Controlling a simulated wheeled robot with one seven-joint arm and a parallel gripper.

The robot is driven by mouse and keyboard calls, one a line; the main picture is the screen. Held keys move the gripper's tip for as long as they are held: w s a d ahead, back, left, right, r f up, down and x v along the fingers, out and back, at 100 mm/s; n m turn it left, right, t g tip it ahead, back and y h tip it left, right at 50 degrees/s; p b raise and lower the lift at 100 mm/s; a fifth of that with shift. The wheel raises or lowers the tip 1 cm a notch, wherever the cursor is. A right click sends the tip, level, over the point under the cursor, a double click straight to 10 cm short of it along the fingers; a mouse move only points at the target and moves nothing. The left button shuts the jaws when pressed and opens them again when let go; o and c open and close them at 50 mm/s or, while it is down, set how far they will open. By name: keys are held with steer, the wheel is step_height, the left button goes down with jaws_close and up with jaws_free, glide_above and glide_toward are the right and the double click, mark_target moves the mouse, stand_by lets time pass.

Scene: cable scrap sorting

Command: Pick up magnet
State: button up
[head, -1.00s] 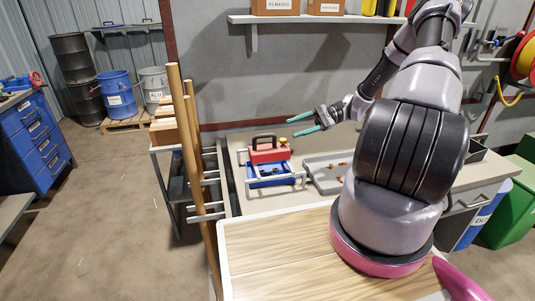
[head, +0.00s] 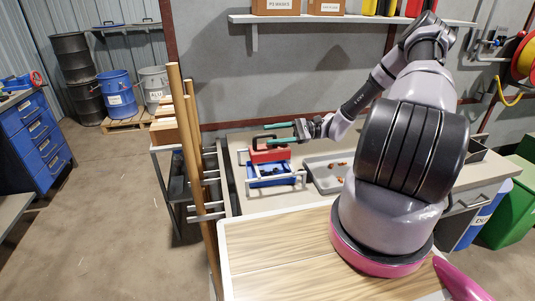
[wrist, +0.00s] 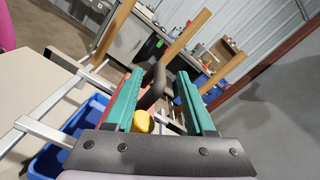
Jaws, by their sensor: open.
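The magnet is a red block (head: 268,155) with a black arched handle on top and a yellow knob. In the head view it sits over a blue tray in a pale metal frame on the bench. My gripper (head: 268,132) is open and empty, its teal fingers level with the handle. In the wrist view, the black handle (wrist: 154,88) shows between the spread fingers (wrist: 160,72). The yellow knob (wrist: 143,121) lies nearer the palm. The left finger hides part of the red block. I cannot tell whether a finger touches the handle.
The blue tray (head: 268,183) and metal frame lie beneath the magnet. A grey tray (head: 322,184) with small copper-coloured pieces is to its right. Upright wooden poles (head: 185,130) stand at the left. A wall shelf (head: 340,19) holds boxes above.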

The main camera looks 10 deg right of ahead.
steer(key=shift+a, duration=1)
steer(key=shift+c, duration=0.3)
jaws_close()
stand_by(0.4)
